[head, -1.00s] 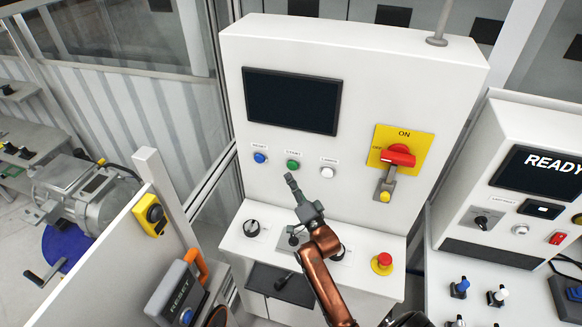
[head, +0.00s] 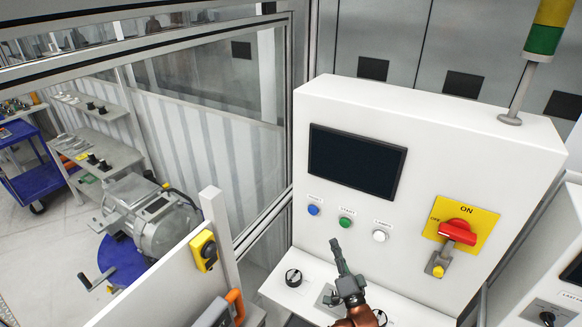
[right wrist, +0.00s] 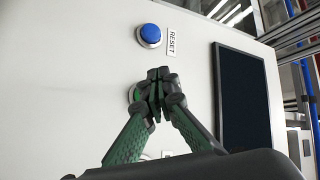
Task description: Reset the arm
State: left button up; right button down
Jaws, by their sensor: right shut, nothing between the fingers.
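The white control panel (head: 450,140) fills the right half of the head view. On its face are a blue button (head: 313,209), a green button (head: 346,222) and a white button (head: 380,235). My right gripper (head: 336,245) is shut and empty, its tips just below the green button in the picture. In the right wrist view the blue button (right wrist: 150,34) carries the label RESET (right wrist: 172,42). The shut tips of my right gripper (right wrist: 157,78) are below it there and partly hide the green button. My left gripper is not in view.
A dark screen (head: 355,160) is above the buttons. A red switch (head: 457,231) on a yellow ON plate is at right. A black knob (head: 293,277) is on the ledge. A partition with a yellow box (head: 204,250) stands at left, and a grey machine (head: 160,225) behind it.

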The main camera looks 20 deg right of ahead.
jog(key=s+f+n+g, duration=0.3)
jog(key=s+f+g, duration=0.1)
jog(key=s+f, duration=0.3)
jog(key=s+f+n+g, duration=0.4)
jog(key=s+f, duration=0.2)
jog(key=s, duration=0.2)
jog(key=s+a+f+n+g+y, duration=0.1)
jog(key=s+f+n+g, duration=0.2)
jog(key=s+f+g, duration=0.2)
jog(key=shift+s+f, duration=0.65)
jog(key=shift+s, duration=0.25)
jog(key=shift+s+f, duration=0.65)
jog(key=shift+s, duration=0.25)
jog(key=s+f+n+g, duration=0.2)
jog(key=s+n+g, duration=0.15)
jog(key=s, duration=0.75)
notch_tip(320, 180, down, 38)
jog(key=s+a+r+g+b, duration=0.1)
jog(key=s+a+g+b, duration=0.1)
jog(key=b, duration=0.5)
jog(key=s+f+b, duration=0.3)
jog(key=s+f, duration=0.6)
jog(key=f, duration=0.3)
jog(key=s+f+g+b, duration=0.1)
jog(key=s+f+b, duration=0.2)
jog(key=s+f, duration=0.7)
jog(key=shift+d+f+y, duration=0.25)
jog(key=shift+f+y, duration=0.05)
jog(key=shift+f, duration=0.55)
